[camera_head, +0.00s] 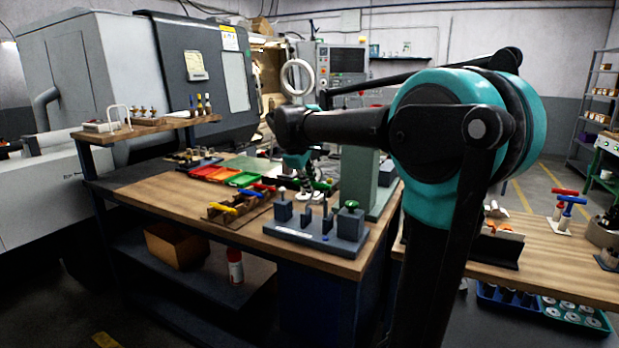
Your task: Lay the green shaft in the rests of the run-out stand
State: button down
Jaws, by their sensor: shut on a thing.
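My gripper (309,193) points down over the wooden bench, just behind the run-out stand. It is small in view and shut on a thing. Bits of green show beside its fingers, in keeping with the green shaft (323,185), but most of what it holds is hidden or too small to make out. The run-out stand (300,238) is a dark grey base near the bench's front corner. It carries a block at each end and thin upright plates between them. A green knob tops the right block. No shaft is seen lying across the stand.
A wooden rack (222,216) with yellow, blue and red handled pieces stands left of the stand. Red and green trays (210,173) lie behind it. A grey-green column (358,180) rises close behind the stand on the right. A second bench (560,262) is at right.

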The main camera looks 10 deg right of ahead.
jog(key=shift+s+d+f, duration=0.15)
jog(key=shift+s+d, duration=0.1)
jog(key=shift+d, duration=0.1)
jog(key=shift+f, duration=4.65)
jog(key=c, duration=1.3)
grip_release()
jog(key=v, duration=1.2)
